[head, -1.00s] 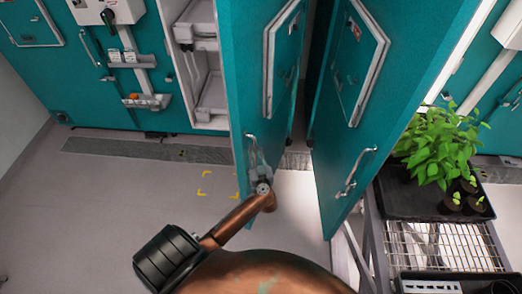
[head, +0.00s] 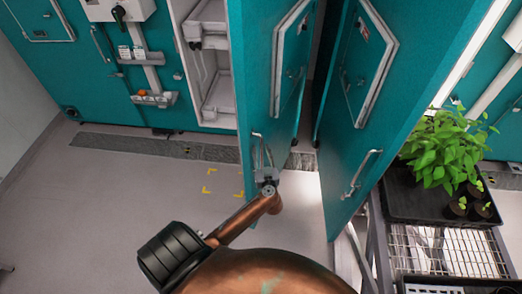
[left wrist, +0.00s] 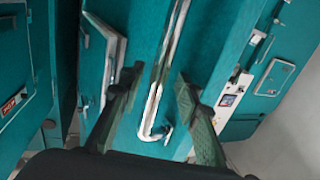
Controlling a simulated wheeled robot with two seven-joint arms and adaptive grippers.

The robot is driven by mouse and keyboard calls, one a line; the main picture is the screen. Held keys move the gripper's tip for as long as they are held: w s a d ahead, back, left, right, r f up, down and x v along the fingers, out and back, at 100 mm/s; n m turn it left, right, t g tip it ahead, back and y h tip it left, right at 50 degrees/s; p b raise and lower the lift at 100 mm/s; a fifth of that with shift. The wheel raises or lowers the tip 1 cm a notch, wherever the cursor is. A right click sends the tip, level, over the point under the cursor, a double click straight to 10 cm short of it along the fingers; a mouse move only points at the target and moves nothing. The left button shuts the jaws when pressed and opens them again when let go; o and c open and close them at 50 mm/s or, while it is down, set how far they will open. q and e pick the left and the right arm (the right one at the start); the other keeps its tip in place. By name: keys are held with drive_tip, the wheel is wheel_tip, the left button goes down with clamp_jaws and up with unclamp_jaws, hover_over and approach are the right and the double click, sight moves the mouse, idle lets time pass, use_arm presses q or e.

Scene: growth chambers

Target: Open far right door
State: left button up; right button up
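Two teal chamber doors stand ajar side by side in the middle of the head view. The left one (head: 255,90) has a vertical metal handle (head: 254,149), and the right one (head: 415,80) has its own handle (head: 362,172). My left gripper (head: 266,174) is at the lower part of the left door's handle. In the left wrist view, a handle (left wrist: 166,72) lies between its two spread fingers (left wrist: 160,100), with a gap on both sides. The gripper is open; contact with the handle cannot be seen. My right gripper is not in view.
A cart (head: 385,240) with green plants (head: 445,145) in a black tray (head: 408,205) stands at the right, close to the right door. An open chamber with white shelves (head: 215,95) is left of the doors. The floor (head: 110,190) at the left is clear.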

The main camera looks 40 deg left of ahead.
use_arm(q)
drive_tip(key=v, duration=1.1)
drive_tip(key=shift+d, duration=0.1)
